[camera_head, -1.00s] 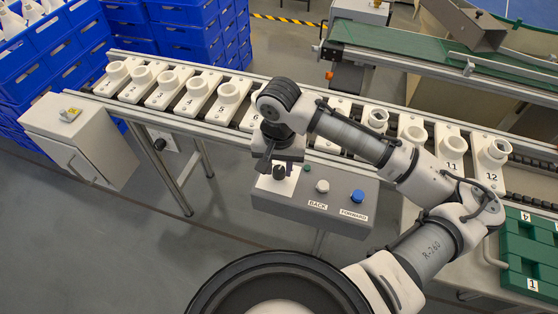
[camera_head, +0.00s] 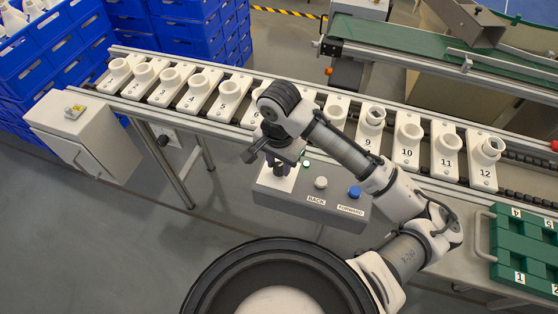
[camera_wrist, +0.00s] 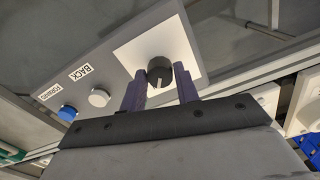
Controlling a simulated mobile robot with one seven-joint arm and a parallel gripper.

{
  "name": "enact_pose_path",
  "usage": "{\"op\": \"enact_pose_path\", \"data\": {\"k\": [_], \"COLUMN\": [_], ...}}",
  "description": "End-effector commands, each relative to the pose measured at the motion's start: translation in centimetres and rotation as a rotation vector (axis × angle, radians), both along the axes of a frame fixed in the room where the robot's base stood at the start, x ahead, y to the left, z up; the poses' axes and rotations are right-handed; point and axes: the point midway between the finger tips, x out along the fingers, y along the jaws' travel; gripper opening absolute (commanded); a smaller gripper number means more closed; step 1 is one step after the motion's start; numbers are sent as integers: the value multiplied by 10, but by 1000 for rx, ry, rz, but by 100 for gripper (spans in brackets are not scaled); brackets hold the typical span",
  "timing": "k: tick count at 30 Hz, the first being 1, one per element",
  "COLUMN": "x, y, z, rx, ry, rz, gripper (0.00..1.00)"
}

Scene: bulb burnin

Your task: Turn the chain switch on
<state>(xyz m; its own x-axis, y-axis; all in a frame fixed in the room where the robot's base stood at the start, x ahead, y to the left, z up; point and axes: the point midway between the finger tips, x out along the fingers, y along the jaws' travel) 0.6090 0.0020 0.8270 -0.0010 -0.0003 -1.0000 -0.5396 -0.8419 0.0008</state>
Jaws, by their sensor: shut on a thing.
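The control box (camera_head: 335,205) stands in front of the conveyor, with a black rotary knob on a white plate at its left end. In the wrist view the black knob (camera_wrist: 159,70) sits on the white plate (camera_wrist: 140,52), between the two purple fingers of my gripper (camera_wrist: 161,88). My gripper is shut on the knob. In the head view my gripper (camera_head: 279,163) is over the left end of the box and hides much of the knob. No label beside the knob is readable.
A grey button (camera_head: 320,183) marked BACK and a blue button (camera_head: 354,192) marked FORWARD are right of the knob. A small green light (camera_head: 306,163) is near them. Behind runs the conveyor (camera_head: 232,131) with numbered white holders. A green tray (camera_head: 508,252) lies at right.

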Motion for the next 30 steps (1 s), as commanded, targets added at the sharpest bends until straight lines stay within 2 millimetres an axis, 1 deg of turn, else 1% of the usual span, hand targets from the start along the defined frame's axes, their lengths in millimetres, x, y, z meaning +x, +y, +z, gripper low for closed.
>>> {"op": "enact_pose_path", "data": {"k": [7,8,12,13,20,23,26,29,30], "x": [0,0,0,0,0,0,1,1,1], "y": [0,0,0,0,0,0,1,0,0], "z": [0,0,0,0,0,4,15,34,44], "rx": [1,1,1,1,0,0,0,0,-2], "ry": [1,1,1,1,0,-1,-2,-4,-6], "rz": [0,0,0,0,0,0,1,2,1], "gripper": [8,32,50,52,52,52,52,52,52]}}
